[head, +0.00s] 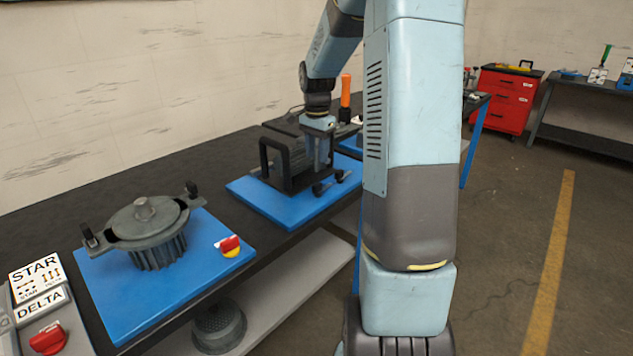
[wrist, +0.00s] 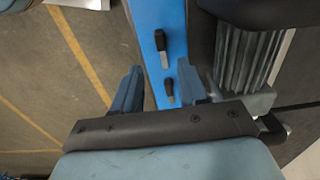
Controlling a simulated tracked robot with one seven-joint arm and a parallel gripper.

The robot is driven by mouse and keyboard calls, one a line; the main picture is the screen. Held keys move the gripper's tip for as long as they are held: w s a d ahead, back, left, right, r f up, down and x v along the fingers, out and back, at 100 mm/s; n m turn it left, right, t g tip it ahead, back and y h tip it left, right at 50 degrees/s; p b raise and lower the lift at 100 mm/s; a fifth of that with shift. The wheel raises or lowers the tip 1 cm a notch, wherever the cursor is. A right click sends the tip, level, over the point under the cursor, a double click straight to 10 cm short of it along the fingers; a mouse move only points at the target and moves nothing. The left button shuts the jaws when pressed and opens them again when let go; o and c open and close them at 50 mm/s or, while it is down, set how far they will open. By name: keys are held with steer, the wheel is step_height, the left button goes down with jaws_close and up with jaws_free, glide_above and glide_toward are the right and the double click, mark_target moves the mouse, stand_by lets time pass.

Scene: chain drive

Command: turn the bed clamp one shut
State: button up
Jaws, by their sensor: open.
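Two small black-handled clamps sit on a blue bed plate (head: 270,207) in front of a dark ribbed motor (head: 287,163). In the head view one clamp handle (head: 322,188) is nearer and the other (head: 341,175) is farther right. In the wrist view one handle (wrist: 161,45) is beyond the fingers, and the other (wrist: 170,91) shows between them in the picture. I cannot tell which is clamp one. My gripper (wrist: 158,90) is open and empty above the plate, beside the motor. The head view shows it (head: 319,155) partly against the motor; its fingertips are unclear.
A second blue plate (head: 130,305) holds a round ribbed housing (head: 150,228) and a red-yellow knob (head: 230,245). An orange-handled tool (head: 345,95) stands behind my gripper. The bench's front edge lies close to the bed plate. Open floor (head: 510,240) lies to the right.

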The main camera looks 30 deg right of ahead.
mark_target(317, 184)
step_height(317, 184, down, 10)
steer(key=shift+f, duration=0.1)
stand_by(0.4)
steer(key=shift+c, duration=0.4)
jaws_close()
